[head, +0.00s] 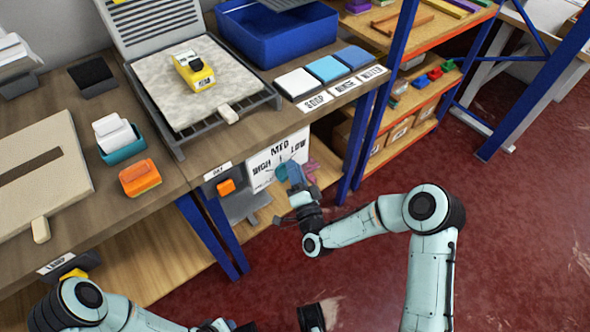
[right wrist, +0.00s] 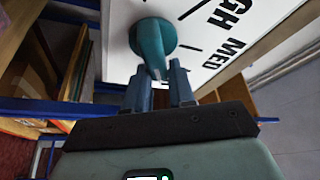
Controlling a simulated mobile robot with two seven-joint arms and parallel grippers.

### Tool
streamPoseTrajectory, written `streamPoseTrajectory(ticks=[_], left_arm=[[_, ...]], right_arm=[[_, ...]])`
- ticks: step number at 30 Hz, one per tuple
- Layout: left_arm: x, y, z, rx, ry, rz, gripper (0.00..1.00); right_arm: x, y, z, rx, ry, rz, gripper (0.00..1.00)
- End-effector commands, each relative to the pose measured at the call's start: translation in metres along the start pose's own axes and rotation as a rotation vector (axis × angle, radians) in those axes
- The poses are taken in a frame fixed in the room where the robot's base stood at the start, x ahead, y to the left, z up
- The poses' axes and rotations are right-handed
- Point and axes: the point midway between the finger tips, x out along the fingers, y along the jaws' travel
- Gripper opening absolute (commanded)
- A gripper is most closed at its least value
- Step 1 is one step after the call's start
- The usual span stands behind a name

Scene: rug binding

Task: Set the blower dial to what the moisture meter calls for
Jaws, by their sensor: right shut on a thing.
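The blower's white dial panel (head: 280,160), lettered HIGH, MED and LOW, hangs under the bench edge. Its teal dial (right wrist: 152,42) shows large in the right wrist view, with MED and part of HIGH beside it. My right gripper (right wrist: 160,80) is shut on the dial's projecting grip, reaching it from below in that view. My right gripper also shows in the head view (head: 296,180), covering part of the panel. The exact mark the dial points at cannot be told. The yellow moisture meter (head: 194,70) lies on the pale rug (head: 160,90); its reading is too small to read.
A blue bin (head: 278,40) stands behind a row of white and blue blocks with labels (head: 327,72). An orange block (head: 140,178) and a teal-and-white one (head: 118,138) sit on the bench. Blue rack posts (head: 378,100) stand right of the panel. The red floor (head: 510,240) is open at right.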

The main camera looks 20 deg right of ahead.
Motion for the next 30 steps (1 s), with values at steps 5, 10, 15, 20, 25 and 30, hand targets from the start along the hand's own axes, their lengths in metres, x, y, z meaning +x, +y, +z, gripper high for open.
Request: streamPoseTrajectory(ticks=[5, 10, 15, 20, 25, 30], left_arm=[[-0.0005, 0.0003, 0.0016, 0.001, -0.005, 0.000, 0.43], [-0.0005, 0.0003, 0.0018, 0.000, -0.005, 0.000, 0.43], [-0.0005, 0.0002, 0.0017, 0.000, -0.005, 0.000, 0.43], [-0.0005, 0.0002, 0.0015, 0.000, -0.004, 0.000, 0.43], [-0.0006, 0.0002, 0.0014, 0.000, -0.004, 0.000, 0.43], [-0.0007, 0.0003, 0.0013, 0.000, -0.004, 0.000, 0.43]], right_arm=[[-0.0040, 0.0038, 0.0074, 0.024, -0.023, 0.020, 0.00], [-0.0040, 0.0037, 0.0077, 0.027, -0.023, 0.020, 0.00], [-0.0039, 0.0034, 0.0079, 0.027, -0.024, 0.020, 0.00], [-0.0036, 0.0027, 0.0076, 0.026, -0.022, 0.018, 0.45], [-0.0024, 0.0019, 0.0056, 0.024, -0.017, 0.015, 0.45], [-0.0017, 0.0012, 0.0042, 0.023, -0.013, 0.013, 0.45]])
